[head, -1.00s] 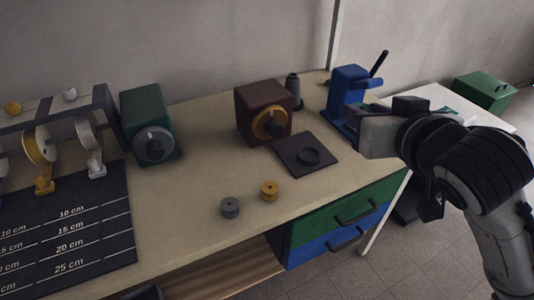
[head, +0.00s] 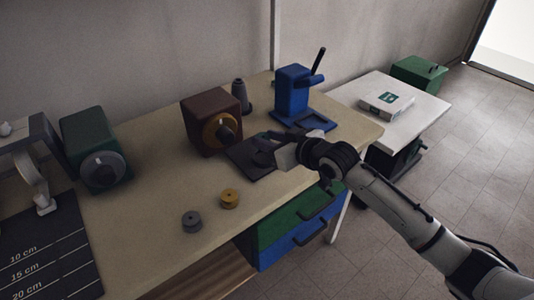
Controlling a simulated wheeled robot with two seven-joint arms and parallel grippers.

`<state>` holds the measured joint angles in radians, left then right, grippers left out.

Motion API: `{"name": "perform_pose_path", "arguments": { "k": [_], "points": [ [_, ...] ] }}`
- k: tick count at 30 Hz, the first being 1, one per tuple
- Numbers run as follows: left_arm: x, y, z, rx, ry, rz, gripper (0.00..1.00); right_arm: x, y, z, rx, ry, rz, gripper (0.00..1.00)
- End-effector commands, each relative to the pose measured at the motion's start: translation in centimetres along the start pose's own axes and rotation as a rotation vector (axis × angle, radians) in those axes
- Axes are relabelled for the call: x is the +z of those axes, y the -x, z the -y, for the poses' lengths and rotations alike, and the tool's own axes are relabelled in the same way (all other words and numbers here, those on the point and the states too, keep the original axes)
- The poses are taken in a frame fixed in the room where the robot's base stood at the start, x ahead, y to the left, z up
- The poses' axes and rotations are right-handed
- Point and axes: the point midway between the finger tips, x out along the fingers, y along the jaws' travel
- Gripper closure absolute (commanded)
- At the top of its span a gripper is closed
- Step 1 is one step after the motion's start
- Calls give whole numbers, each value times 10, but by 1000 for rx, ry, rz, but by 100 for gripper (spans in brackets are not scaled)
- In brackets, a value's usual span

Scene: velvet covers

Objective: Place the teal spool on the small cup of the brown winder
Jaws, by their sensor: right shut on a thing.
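The brown winder (head: 205,125) stands on the table, with an amber ring and dark knob on its front. A dark flat pad (head: 243,157) lies at its front right. The round cup on the pad (head: 262,152) is partly covered by my right gripper (head: 277,150). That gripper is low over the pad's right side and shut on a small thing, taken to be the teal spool. Its fingers hide it, and its colour cannot be made out. No teal spool shows elsewhere. Whether it touches the cup cannot be told. My left gripper is out of view.
A grey spool (head: 192,221) and a yellow spool (head: 229,198) lie near the front edge. A grey cone (head: 240,95) and a blue device with a lever (head: 293,92) stand behind. A green winder (head: 92,150) stands left. The table between the winders is clear.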

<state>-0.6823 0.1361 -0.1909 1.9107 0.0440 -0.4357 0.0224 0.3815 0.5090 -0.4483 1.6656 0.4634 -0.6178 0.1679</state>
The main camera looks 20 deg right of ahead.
Motion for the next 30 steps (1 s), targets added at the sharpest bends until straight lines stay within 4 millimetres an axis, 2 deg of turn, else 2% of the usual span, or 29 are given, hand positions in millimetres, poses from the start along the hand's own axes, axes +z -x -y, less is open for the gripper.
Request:
{"name": "perform_pose_path", "arguments": {
  "k": [11, 23, 24, 27, 30],
  "points": [
    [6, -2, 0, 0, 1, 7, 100, 41, -17, 0, 0, 0, 1, 90],
    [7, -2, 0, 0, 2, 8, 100, 46, -19, 0, 0, 0, -1, 90],
    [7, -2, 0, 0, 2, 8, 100, 46, -19, 0, 0, 0, -1, 68],
    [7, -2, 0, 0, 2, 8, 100, 46, -19, 0, 0, 0, -1, 51],
    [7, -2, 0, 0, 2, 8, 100, 46, -19, 0, 0, 0, -1, 50]
  ]
}}
